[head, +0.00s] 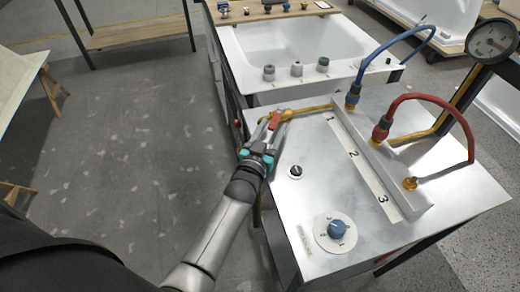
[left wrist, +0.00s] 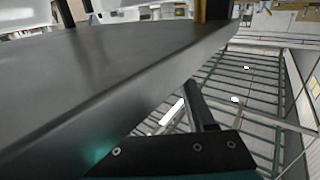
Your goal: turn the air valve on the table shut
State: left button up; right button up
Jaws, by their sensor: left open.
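The air valve has a red lever (head: 276,119) and sits at the left end of a yellow pipe (head: 305,110), at the far left edge of the metal table (head: 290,205). The lever points down toward me, slanting across the pipe's line. My left gripper (head: 272,126) is open at the lever, with its fingers close around or beside it; I cannot tell whether they touch it. The left wrist view shows one dark finger (left wrist: 200,105) beside a large grey slab with a straight edge; the valve is not visible there. My right gripper is not in view.
A numbered manifold (head: 365,165) carries a blue hose (head: 385,45) and a red hose (head: 445,103). A gauge (head: 491,41) stands at right. A blue dial knob (head: 337,228) and a black button (head: 295,171) are on the table. A white tub (head: 245,62) stands behind.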

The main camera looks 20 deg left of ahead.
pick_arm(q)
jog(key=s+p, duration=0.2)
jog(key=s, duration=1.2)
jog(key=shift+d, duration=0.45)
jog(key=shift+s, duration=0.1)
jog(key=shift+c, duration=0.2)
